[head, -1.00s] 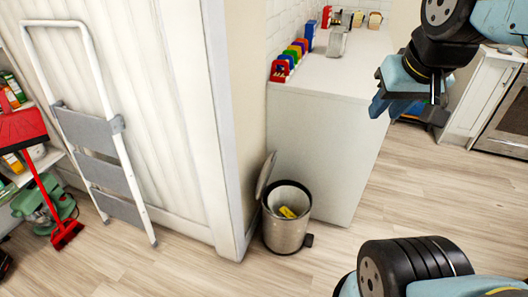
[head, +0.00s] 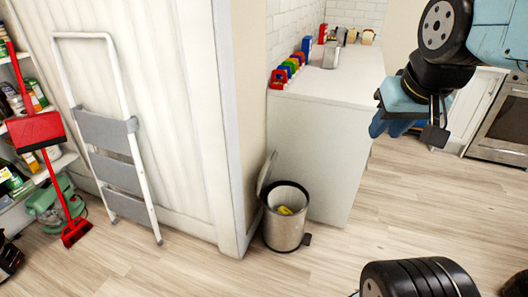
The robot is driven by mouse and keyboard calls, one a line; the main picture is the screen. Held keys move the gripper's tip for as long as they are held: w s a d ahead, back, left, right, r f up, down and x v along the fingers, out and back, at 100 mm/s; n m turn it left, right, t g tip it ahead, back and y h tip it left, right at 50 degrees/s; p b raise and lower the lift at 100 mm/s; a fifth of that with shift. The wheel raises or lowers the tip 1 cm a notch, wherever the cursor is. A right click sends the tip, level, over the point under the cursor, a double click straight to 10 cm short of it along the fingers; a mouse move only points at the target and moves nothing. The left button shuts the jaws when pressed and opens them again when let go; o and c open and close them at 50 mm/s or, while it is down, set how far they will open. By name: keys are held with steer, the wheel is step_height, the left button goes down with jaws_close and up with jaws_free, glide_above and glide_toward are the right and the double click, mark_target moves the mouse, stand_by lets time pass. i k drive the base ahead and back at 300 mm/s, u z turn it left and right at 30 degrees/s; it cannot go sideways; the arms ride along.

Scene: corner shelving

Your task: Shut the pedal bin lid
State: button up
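The pedal bin (head: 284,229) is a small metal cylinder with a dark rim. It stands upright on the floor beside the white cabinet's near end. Its lid (head: 266,172) is up, tilted back against the wall corner. Something yellow (head: 285,210) lies inside. The dark pedal (head: 307,239) sticks out at the bin's lower right. My gripper (head: 408,125) hangs in the air at the upper right, well apart from the bin. Its fingers overlap in this view, so their opening is unclear.
A white step ladder (head: 113,135) leans on the panelled wall at left. A red broom and dustpan (head: 36,130) stand by shelves. The white cabinet (head: 315,150) carries several coloured items. Wooden floor (head: 340,262) right of the bin is clear.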

mark_target(266, 172)
steer(key=z, duration=0.15)
steer(key=i, duration=0.9)
steer(key=u, duration=0.05)
